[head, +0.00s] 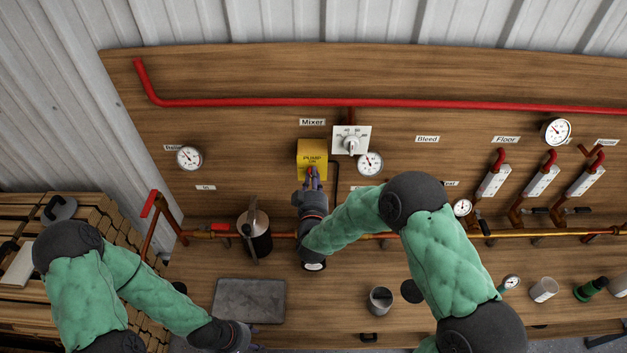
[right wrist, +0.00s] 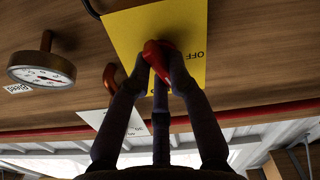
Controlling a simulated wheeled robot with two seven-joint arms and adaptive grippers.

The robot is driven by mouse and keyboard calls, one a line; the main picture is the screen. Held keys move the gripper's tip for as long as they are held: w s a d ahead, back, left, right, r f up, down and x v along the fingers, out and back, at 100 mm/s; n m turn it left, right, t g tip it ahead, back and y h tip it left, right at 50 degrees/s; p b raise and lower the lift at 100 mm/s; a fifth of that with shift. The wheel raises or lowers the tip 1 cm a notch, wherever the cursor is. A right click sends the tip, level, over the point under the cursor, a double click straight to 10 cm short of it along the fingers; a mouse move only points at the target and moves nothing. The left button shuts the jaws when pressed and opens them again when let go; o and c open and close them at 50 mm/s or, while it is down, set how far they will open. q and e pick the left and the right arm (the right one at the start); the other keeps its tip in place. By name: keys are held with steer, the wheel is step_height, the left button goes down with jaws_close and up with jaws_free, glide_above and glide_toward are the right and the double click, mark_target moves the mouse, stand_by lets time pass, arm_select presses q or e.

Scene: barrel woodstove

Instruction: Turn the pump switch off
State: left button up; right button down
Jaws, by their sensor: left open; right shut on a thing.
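The yellow pump box (head: 312,147) is mounted on the wooden wall panel below the Mixer label, with "PUMP ON" lettering on it. Its red switch knob (head: 310,170) shows at the lower edge of the box. My right gripper (head: 314,182) is at the knob, its fingers shut on it. In the right wrist view, the fingers (right wrist: 163,62) close around the red knob (right wrist: 157,58) in front of the yellow plate (right wrist: 190,25). "OFF" lettering shows upside down beside the knob; the fingers hide part of the plate. My left gripper (head: 252,346) is open at the bottom edge, partly cut off.
A white dial plate (head: 350,140) and a gauge (head: 369,163) sit right of the box. A copper pipe (head: 400,236) runs below. A red pipe (head: 330,102) crosses above.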

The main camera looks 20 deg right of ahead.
steer(key=shift+w+a+r+n+b, duration=0.1)
steer(key=shift+n+b, duration=0.05)
steer(key=shift+n, duration=2.1)
steer(key=shift+w+a+r+n+b, duration=0.1)
steer(key=shift+a+n+b, duration=0.05)
steer(key=shift+n, duration=2.15)
steer(key=shift+a+n+b, duration=0.1)
steer(key=shift+n+b, duration=0.05)
steer(key=shift+n, duration=2.1)
steer(key=c, duration=1.1)
jaws_free()
steer(key=shift+c, duration=0.2)
steer(key=shift+a+f, duration=0.1)
steer(key=shift+f, duration=0.05)
